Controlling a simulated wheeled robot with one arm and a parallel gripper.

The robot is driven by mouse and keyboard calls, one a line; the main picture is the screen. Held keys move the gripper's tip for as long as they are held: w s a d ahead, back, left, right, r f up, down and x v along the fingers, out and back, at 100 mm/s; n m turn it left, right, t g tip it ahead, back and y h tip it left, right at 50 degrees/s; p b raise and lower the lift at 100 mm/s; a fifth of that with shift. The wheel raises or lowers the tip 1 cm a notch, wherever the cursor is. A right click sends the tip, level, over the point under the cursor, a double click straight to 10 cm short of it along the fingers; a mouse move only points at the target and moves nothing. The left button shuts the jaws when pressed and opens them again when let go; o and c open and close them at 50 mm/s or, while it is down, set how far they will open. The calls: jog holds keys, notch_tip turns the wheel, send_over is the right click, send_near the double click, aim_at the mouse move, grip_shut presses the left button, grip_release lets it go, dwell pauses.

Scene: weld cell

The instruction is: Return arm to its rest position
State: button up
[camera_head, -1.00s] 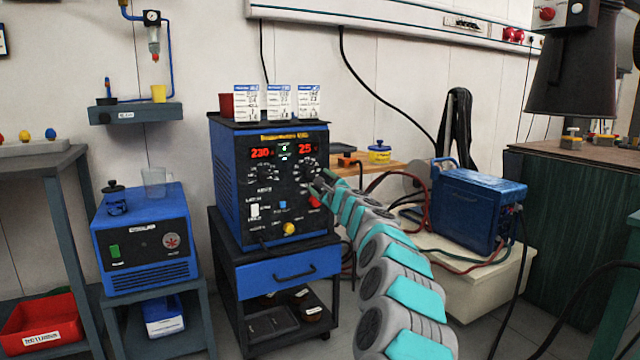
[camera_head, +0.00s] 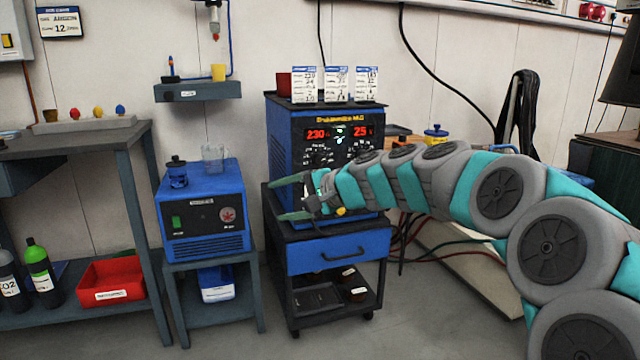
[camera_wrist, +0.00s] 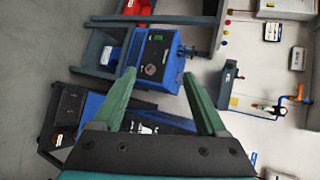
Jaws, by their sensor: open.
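My gripper (camera_head: 278,198) is in front of the blue welding machine (camera_head: 292,132), to the left of its lower front panel. Its two green fingers are spread apart with nothing between them. In the wrist view my gripper (camera_wrist: 160,95) shows open and empty, with the blue cooler box (camera_wrist: 150,62) beyond the fingers. My grey and teal arm stretches in from the right and hides part of the welding machine's front.
The welding machine stands on a black cart (camera_head: 276,230) with a blue drawer (camera_head: 338,253). The blue box with a glass (camera_head: 213,158) on it stands left. A bench (camera_head: 70,142) with a red bin (camera_head: 112,281) is farther left. Floor in front is clear.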

jog(key=s+d+f+n+g+h, duration=0.1)
jog(key=s+f+n+g, duration=0.15)
jog(key=s, duration=0.45)
jog(key=s+d+f+n+g+h+p, duration=0.1)
jog(key=s+d+f+h, duration=0.1)
jog(key=s+f, duration=0.3)
jog(key=s+d+f+n+g+h, duration=0.1)
jog(key=s+f+n, duration=0.1)
jog(key=s, duration=0.6)
jog(key=s+d+f+n+g+h+p, duration=0.1)
jog(key=s+d+f+g+h, duration=0.1)
jog(key=s+d+f, duration=0.3)
jog(key=s+d+f+n+g+h, duration=0.1)
jog(key=s+d+f+h, duration=0.4)
jog(key=s+d, duration=0.8)
jog(key=s+g, duration=0.1)
jog(key=s, duration=0.6)
jog(key=shift+d+f+h+p, duration=0.2)
jog(key=shift+f+h+p, duration=0.1)
jog(key=shift+f+p, duration=0.1)
